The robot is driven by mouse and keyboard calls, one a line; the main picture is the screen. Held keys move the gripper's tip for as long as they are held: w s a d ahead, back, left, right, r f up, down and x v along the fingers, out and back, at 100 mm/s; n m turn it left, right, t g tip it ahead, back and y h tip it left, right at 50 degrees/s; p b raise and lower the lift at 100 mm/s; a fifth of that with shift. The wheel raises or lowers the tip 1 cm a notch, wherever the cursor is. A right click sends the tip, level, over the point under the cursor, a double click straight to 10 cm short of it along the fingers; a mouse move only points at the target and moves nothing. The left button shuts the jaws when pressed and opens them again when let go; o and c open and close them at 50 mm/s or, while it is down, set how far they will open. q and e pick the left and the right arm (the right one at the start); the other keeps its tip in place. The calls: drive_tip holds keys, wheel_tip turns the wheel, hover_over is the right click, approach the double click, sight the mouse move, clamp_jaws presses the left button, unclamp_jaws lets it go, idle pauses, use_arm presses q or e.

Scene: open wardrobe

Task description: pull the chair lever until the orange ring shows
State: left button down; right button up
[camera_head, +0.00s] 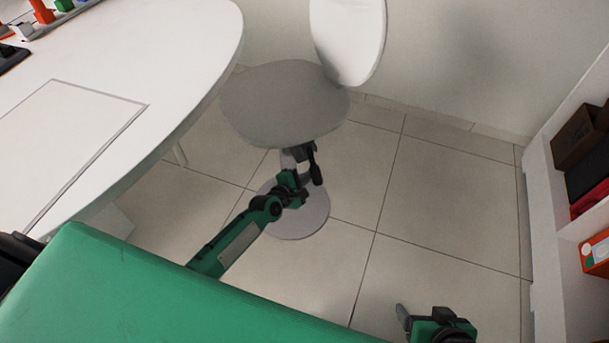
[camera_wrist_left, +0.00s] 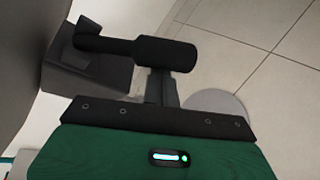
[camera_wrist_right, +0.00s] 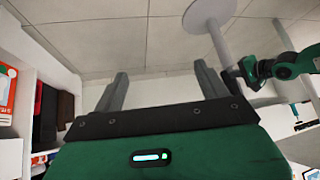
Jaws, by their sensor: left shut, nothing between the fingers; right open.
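The grey chair (camera_head: 283,105) with a white backrest stands on a round base (camera_head: 300,215). Its black lever (camera_head: 317,172) hangs below the seat. In the left wrist view the lever's thick handle (camera_wrist_left: 165,53) lies across the picture, on a thin rod from a dark block. No orange shows on it. My left gripper (camera_head: 303,186) is under the seat beside the lever. In the left wrist view its fingers (camera_wrist_left: 162,87) are shut together with nothing between them, tips close to the handle; contact is unclear. My right gripper (camera_head: 405,315) is open and empty, low over the floor; its spread fingers show in the right wrist view (camera_wrist_right: 162,88).
A white table (camera_head: 170,75) with a framed panel stands left of the chair. A white shelf unit (camera_head: 545,230) with boxes is at the right. A wall is behind the chair. The tiled floor (camera_head: 440,205) between chair and shelf is clear.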

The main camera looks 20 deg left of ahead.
sight(315, 177)
idle(0.4)
drive_tip(key=shift+s+d+r+g+h+p, duration=0.9)
drive_tip(key=shift+s+d+g+p, duration=0.4)
drive_tip(key=shift+s+d, duration=0.65)
use_arm(q)
drive_tip(key=s+d+r+n+g+p, duration=0.1)
drive_tip(key=p, duration=0.1)
drive_tip(key=s+d+r+n+g+h+p, duration=0.1)
drive_tip(key=n+p, duration=0.1)
drive_tip(key=p, duration=0.1)
drive_tip(key=shift+r, duration=0.25)
drive_tip(key=n+g+p, duration=0.1)
drive_tip(key=p, duration=0.1)
drive_tip(key=s+d+r+h+p, duration=0.1)
drive_tip(key=p, duration=0.1)
drive_tip(key=shift+r+n+g+p, duration=0.2)
drive_tip(key=shift+n+g+p, duration=0.15)
drive_tip(key=shift+n+g, duration=0.05)
use_arm(e)
wheel_tip(315, 177, down, 24)
drive_tip(key=s+d+g, duration=0.1)
drive_tip(key=s+g, duration=0.1)
drive_tip(key=shift+s+d+f, duration=0.15)
drive_tip(key=shift+d+f, duration=0.05)
drive_tip(key=shift+f, duration=0.05)
use_arm(q)
drive_tip(key=shift+w+f, duration=0.1)
